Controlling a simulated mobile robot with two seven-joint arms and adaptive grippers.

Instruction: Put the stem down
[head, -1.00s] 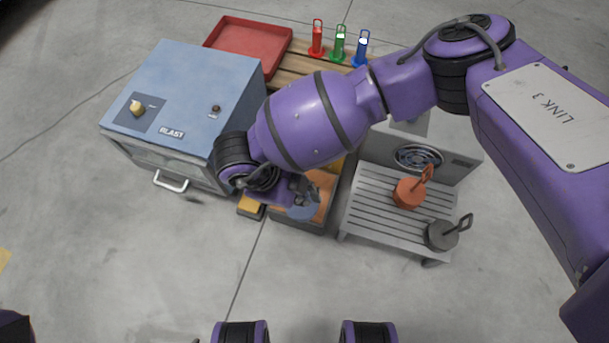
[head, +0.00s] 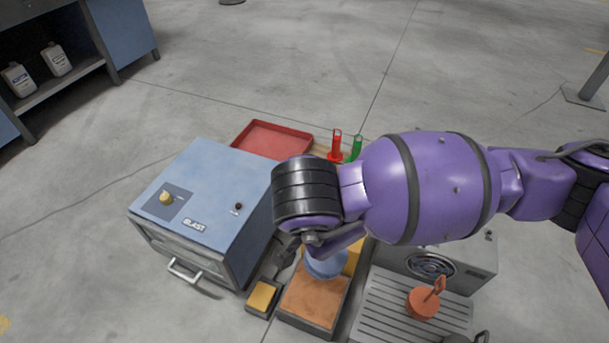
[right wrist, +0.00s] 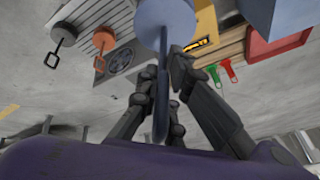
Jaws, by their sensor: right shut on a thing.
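My right gripper (head: 302,248) is shut on the thin upright stem (right wrist: 162,70) of a blue-grey round piece (right wrist: 165,12). In the head view the blue-grey piece (head: 325,266) shows below my wrist, over the back part of an orange-brown topped block with dark sides (head: 312,298). I cannot tell whether it touches that block. My wrist and forearm hide most of the stem in the head view. My left gripper is not in view.
A blue BLAST cabinet (head: 205,195) stands left, with a small yellow-topped block (head: 262,297) beside it. A red tray (head: 270,138) and red (head: 336,146) and green (head: 355,149) handled pieces are behind. A slatted bench (head: 385,310) on the right holds an orange piece (head: 422,303).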

